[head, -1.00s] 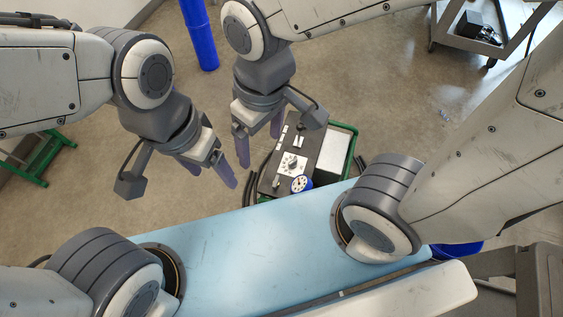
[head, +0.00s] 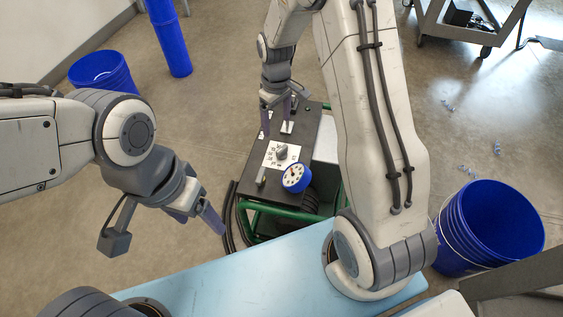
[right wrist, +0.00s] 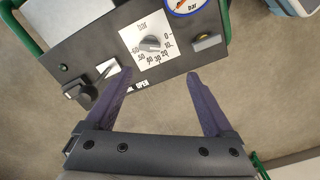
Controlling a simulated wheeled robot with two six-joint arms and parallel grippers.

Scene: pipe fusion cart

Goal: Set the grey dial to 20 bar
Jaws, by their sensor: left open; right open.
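The grey dial (head: 281,152) sits on a white scale plate on the black top of the cart (head: 258,186). In the right wrist view the dial (right wrist: 151,44) is ringed by marks from 0 at right, round below, to 60 at left, under the word "bar". I cannot read its setting surely. My right gripper (head: 278,118) is open and empty above the far part of the panel. In the right wrist view its fingertips (right wrist: 158,76) point toward the dial, apart from it. My left gripper (head: 202,214) is open and empty, left of the cart.
A blue-rimmed gauge (head: 296,178) stands beside the dial. A black lever (right wrist: 92,90) is near the fingers in the right wrist view. The cart has a green frame. Blue buckets (head: 490,225) and a blue cylinder (head: 168,38) stand around on the floor.

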